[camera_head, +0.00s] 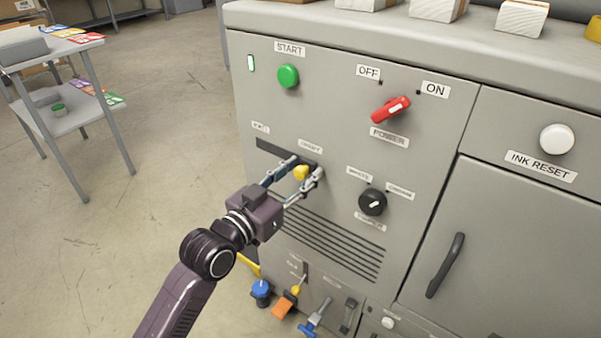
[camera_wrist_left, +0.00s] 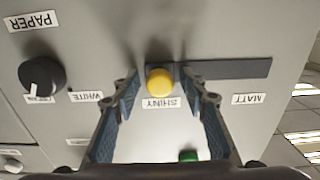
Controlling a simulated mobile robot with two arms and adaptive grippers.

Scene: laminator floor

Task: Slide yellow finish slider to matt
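The yellow finish slider knob (camera_head: 301,172) sits at the right end of a dark slot (camera_head: 270,148) on the grey machine front, by the SHINY label (camera_head: 310,147). The MATT label (camera_head: 260,128) is at the slot's left end. In the left wrist view, the picture is turned over: the yellow knob (camera_wrist_left: 160,81) is by SHINY (camera_wrist_left: 161,102), and MATT (camera_wrist_left: 249,99) is to the right. My left gripper (camera_head: 297,171) is open, its fingers on either side of the knob with gaps showing in the left wrist view (camera_wrist_left: 164,85). My right gripper is not in view.
A green start button (camera_head: 288,76), a red power switch (camera_head: 390,109) and a black paper knob (camera_head: 372,202) are on the same panel. Vent slits (camera_head: 330,240) lie below the slot. Several coloured controls are lower down. A grey shelf table (camera_head: 85,90) stands left, with open floor between.

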